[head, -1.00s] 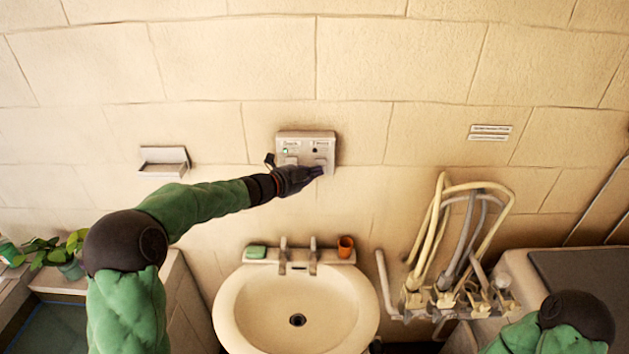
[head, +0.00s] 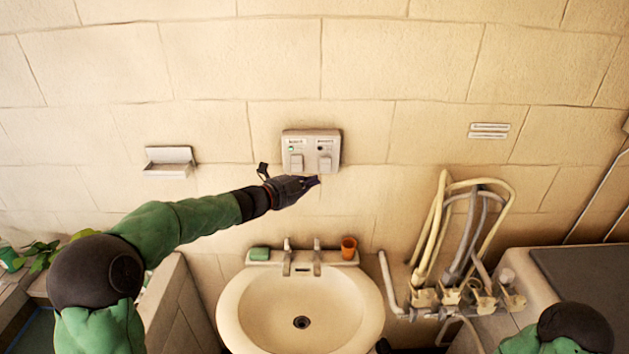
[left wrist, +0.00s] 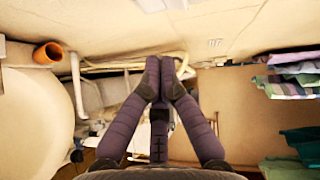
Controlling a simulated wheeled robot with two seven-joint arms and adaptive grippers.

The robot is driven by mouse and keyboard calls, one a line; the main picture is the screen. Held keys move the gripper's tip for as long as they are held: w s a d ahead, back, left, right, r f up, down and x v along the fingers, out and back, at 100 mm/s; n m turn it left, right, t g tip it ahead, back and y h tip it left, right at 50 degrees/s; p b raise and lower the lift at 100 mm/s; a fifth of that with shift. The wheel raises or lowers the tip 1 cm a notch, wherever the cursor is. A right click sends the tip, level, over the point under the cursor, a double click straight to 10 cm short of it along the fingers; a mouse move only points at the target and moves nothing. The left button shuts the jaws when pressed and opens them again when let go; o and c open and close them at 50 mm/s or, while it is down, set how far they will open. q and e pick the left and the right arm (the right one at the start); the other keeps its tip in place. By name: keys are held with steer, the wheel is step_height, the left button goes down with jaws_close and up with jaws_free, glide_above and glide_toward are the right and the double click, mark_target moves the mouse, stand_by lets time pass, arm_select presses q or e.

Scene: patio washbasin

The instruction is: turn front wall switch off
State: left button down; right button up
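The wall switch panel (head: 311,136) is a pale box above the washbasin. It has a left rocker (head: 296,162) and a right rocker (head: 325,164). A small green light shows above the left rocker; the spot above the right rocker is dark. My left gripper (head: 314,181) is just below the panel, apart from the rockers as far as I can tell. In the left wrist view the gripper's fingers (left wrist: 160,75) are together with nothing between them. The panel is not seen in that view.
The washbasin (head: 247,300) stands below, with green soap (head: 260,253) and an orange cup (head: 349,247) on its back ledge. Pipes and hoses (head: 435,235) stand to the right. An empty wall soap dish (head: 170,160) is left of the panel. The wall around the panel is clear.

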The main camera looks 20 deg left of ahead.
arm_select(q)
steer(key=f+v, duration=0.1)
steer(key=v, duration=0.5)
steer(key=shift+f, duration=0.35)
arm_select(e)
steer(key=shift+w+f, duration=0.25)
steer(key=shift+w, duration=0.05)
arm_select(q)
steer(key=shift+s, duration=0.25)
steer(key=shift+w, duration=0.1)
